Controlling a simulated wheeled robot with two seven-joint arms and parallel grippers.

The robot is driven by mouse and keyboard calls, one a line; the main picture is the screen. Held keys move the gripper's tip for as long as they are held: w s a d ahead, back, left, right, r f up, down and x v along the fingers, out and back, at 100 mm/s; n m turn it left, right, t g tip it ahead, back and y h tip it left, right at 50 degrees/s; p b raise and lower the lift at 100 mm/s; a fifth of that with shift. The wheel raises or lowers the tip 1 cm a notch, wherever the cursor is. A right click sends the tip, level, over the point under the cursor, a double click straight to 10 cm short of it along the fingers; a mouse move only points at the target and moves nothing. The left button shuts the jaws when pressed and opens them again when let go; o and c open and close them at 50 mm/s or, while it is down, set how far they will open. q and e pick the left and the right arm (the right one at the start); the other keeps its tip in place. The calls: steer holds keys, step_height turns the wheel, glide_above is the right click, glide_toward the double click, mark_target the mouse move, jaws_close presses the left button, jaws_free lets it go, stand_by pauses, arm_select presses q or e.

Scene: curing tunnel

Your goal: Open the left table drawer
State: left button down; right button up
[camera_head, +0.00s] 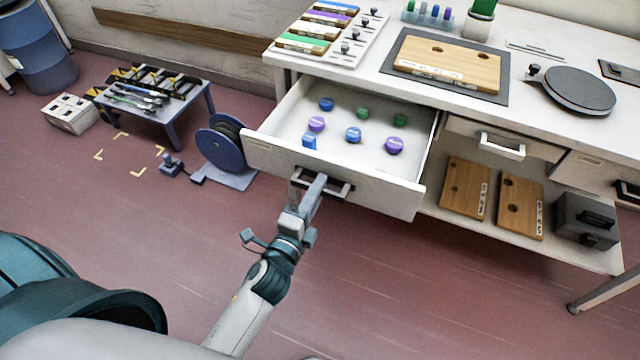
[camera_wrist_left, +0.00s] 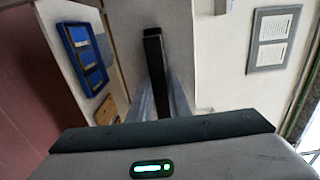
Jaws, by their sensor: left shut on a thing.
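The left table drawer (camera_head: 405,187) is pulled well out from the white table (camera_head: 458,92) in the head view. Inside lie several small blue, green and purple pieces (camera_head: 353,134). Its dark bar handle (camera_head: 340,188) is on the front panel. My left gripper (camera_head: 313,186) is shut on the handle, toward its left part. In the left wrist view the handle shows as a dark bar (camera_wrist_left: 155,62) between the fingers, against the pale drawer front. My right gripper is not in view.
Wooden boards (camera_head: 466,188) and a dark grey box (camera_head: 586,220) stand on the lower shelf. A blue reel (camera_head: 220,150) stands on the floor left of the drawer. The red floor before the drawer is clear.

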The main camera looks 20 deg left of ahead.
arm_select(q)
steer(key=c, duration=1.6)
jaws_free()
steer(key=shift+c, duration=0.2)
steer(key=shift+s, duration=0.1)
